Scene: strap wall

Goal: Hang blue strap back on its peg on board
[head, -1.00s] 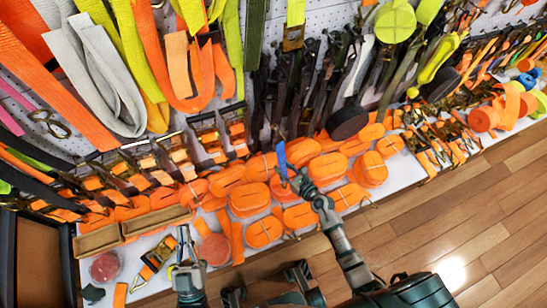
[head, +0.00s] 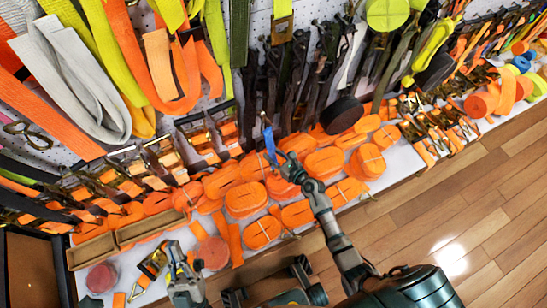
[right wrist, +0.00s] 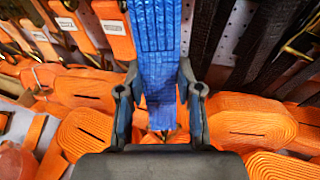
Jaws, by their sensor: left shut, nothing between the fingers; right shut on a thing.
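The blue strap (head: 269,141) is held upright in my right gripper (head: 286,166), in front of the hanging dark straps. In the right wrist view the blue strap (right wrist: 158,45) runs up out of the frame between the two fingers of the right gripper (right wrist: 160,100), which are shut on it. My left gripper (head: 180,265) is low in the head view, shut and empty, over the white shelf's front. The pegboard (head: 262,22) shows in patches behind the hanging straps. I cannot tell which peg is the blue strap's own.
Orange coiled straps (head: 246,199) crowd the white shelf (head: 402,160) below the board. Grey, orange and yellow-green straps hang at the upper left. Wooden trays (head: 92,250) sit at lower left. The wooden floor (head: 450,215) at right is clear.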

